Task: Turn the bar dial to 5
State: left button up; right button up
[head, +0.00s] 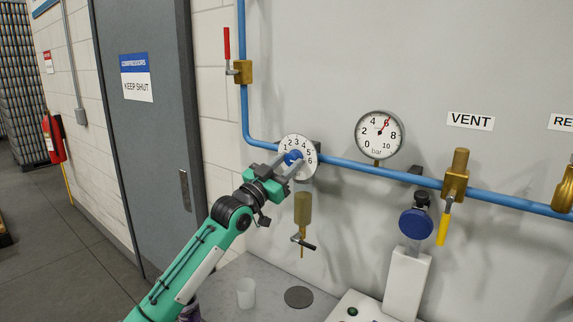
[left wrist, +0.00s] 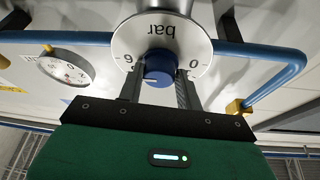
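The bar dial is a round white plate (head: 298,144) with numbers from 1 to 6 showing and a blue knob (head: 292,158) at its centre, on the blue pipe. In the left wrist view the plate (left wrist: 160,36) appears upside down, with "bar", 0 and 6 readable. The knob (left wrist: 158,68) sits between the two fingers of my left gripper (left wrist: 157,92), which look spread with a small gap on each side. In the head view my left gripper (head: 284,166) reaches the dial from below left and hides part of the plate and knob. My right gripper is not in view.
A round bar gauge (head: 379,135) right of the dial has its red needle near 6. A red-handled valve (head: 242,72) is upper left, a brass valve with yellow handle (head: 455,178) right under "VENT". A brass tap (head: 303,209) hangs below the dial.

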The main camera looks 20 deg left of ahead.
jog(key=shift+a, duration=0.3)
pick_arm(q)
jog(key=shift+d+r, duration=0.1)
jog(key=shift+r, duration=0.05)
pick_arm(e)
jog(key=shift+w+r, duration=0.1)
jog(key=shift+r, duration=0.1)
pick_arm(q)
jog(key=n+y+p, duration=0.1)
jog(key=n, duration=0.1)
jog(key=n+t+y+p, duration=0.1)
jog(key=n, duration=0.1)
jog(key=shift+s+d+r+n+p, duration=0.1)
jog(key=shift+r+n+p, duration=0.05)
jog(key=shift+n+p, duration=0.25)
jog(key=shift+c, duration=0.2)
jog(key=shift+n+y+p, duration=1.1)
jog(key=shift+n+y, duration=0.1)
jog(key=shift+n, duration=0.9)
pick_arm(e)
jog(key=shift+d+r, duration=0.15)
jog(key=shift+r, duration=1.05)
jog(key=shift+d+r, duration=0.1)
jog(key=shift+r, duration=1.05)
